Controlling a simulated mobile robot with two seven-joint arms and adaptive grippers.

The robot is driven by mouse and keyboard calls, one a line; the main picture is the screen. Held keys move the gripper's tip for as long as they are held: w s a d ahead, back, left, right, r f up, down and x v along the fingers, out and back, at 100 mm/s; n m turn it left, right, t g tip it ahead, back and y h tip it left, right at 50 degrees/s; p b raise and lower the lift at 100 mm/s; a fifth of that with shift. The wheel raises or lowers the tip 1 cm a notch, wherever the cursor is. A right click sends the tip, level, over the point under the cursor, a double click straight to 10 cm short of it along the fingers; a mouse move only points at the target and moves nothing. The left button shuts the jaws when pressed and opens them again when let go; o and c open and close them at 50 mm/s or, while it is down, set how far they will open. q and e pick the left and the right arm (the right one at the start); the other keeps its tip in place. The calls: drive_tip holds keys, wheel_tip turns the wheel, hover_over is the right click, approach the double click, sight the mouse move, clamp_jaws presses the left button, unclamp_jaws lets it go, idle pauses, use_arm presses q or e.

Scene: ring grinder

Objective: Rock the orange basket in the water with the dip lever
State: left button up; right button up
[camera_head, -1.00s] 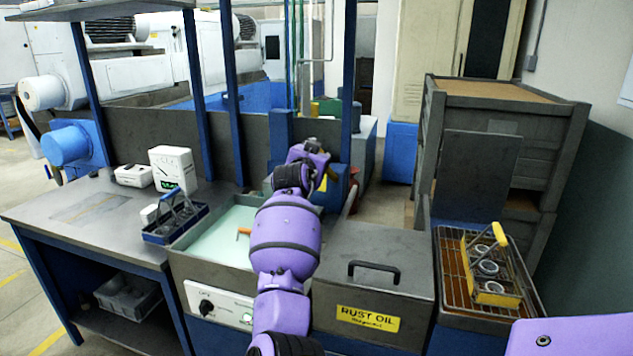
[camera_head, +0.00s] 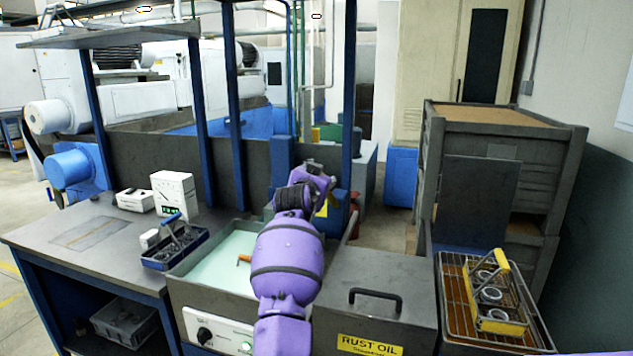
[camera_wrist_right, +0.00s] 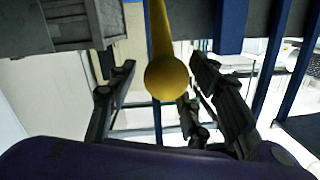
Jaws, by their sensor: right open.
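The open dip tank (camera_head: 190,268) holds pale green water (camera_head: 222,258). A small orange part (camera_head: 244,258) shows at the water, left of my right arm; the rest of the orange basket is hidden or cannot be made out. In the right wrist view, a yellow ball knob on a rod (camera_wrist_right: 167,78), apparently the dip lever, lies between the two dark fingers of my right gripper (camera_wrist_right: 162,66). The fingers are apart, with gaps beside the knob. In the head view the right gripper (camera_head: 328,178) is behind the tank, mostly hidden by its own wrist. My left gripper is out of view.
Right of the tank is a lidded box marked RUST OIL (camera_head: 370,345). Beyond it, a wire basket with a yellow handle (camera_head: 502,259) holds rings on a tray. Blue posts (camera_head: 348,110) stand behind the tank.

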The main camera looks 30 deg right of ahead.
drive_tip(key=v, duration=1.1)
drive_tip(key=shift+s+r, duration=0.2)
drive_tip(key=shift+s, duration=0.05)
